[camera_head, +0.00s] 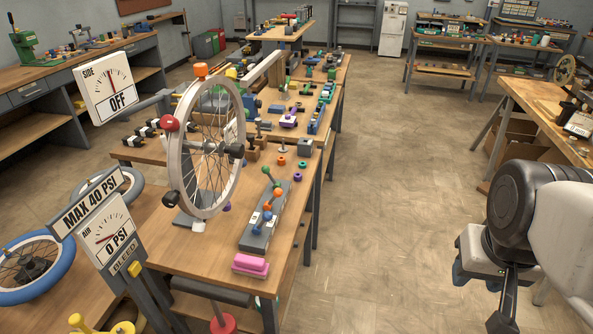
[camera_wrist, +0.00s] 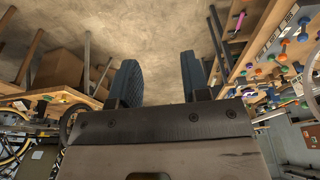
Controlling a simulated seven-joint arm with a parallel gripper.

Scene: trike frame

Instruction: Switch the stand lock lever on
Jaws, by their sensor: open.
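A wheel (camera_head: 187,205) stands upright in a stand on the near end of the workbench. Beside it lies a grey panel (camera_head: 251,241) with small levers that have green, orange and blue knobs. No label names the stand lock lever, so I cannot tell which lever it is or how it is set. The panel also shows at the upper right of the wrist view (camera_wrist: 264,44). My gripper (camera_wrist: 158,82) is open and empty, with its two dark blue fingers apart over bare floor. In the head view it is at the lower right, well away from the bench.
A pink block (camera_head: 250,264) lies at the bench's near edge. A dial sign reading OFF (camera_head: 107,88) and an air gauge sign (camera_head: 107,235) stand at the left. The floor (camera_head: 390,200) between the bench and my arm is clear. Another wooden table (camera_head: 535,100) stands at the right.

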